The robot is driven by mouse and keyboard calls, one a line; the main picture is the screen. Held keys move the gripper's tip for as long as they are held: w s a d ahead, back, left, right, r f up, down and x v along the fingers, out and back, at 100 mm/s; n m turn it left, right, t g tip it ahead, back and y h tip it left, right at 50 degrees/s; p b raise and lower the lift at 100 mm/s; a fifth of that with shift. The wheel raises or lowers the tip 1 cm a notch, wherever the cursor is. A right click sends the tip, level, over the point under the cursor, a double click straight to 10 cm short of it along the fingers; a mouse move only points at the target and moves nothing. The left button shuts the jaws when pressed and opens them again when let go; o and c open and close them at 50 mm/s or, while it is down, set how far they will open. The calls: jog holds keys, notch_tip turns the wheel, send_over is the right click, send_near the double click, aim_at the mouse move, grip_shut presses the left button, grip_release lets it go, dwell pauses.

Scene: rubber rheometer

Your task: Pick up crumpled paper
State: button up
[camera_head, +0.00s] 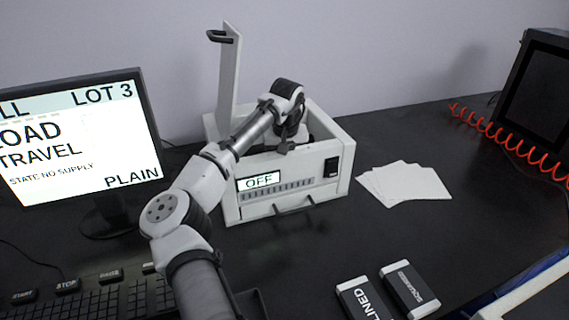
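My arm reaches from the bottom of the view to a white box-shaped machine (290,205). My gripper (284,149) points down at the machine's open top, between its raised walls. Its fingertips are small and dark here, so I cannot tell whether they are open or shut, or whether they hold anything. No crumpled paper can be made out; the inside of the machine is mostly hidden by its front wall and my arm. Several flat white sheets (405,184) lie fanned on the table to the right of the machine.
The machine's lid (229,75) stands upright at the back left; its display (258,181) reads OFF. A monitor (80,140) and keyboard (95,298) are at left. Two labelled blocks (410,290) lie at front right. A red coiled cable (515,148) runs at right. Black table (450,235) between is clear.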

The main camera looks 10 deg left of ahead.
jog(key=shift+f, duration=0.45)
jog(key=shift+c, duration=0.3)
jog(key=c, duration=1)
jog(key=shift+r, duration=0.2)
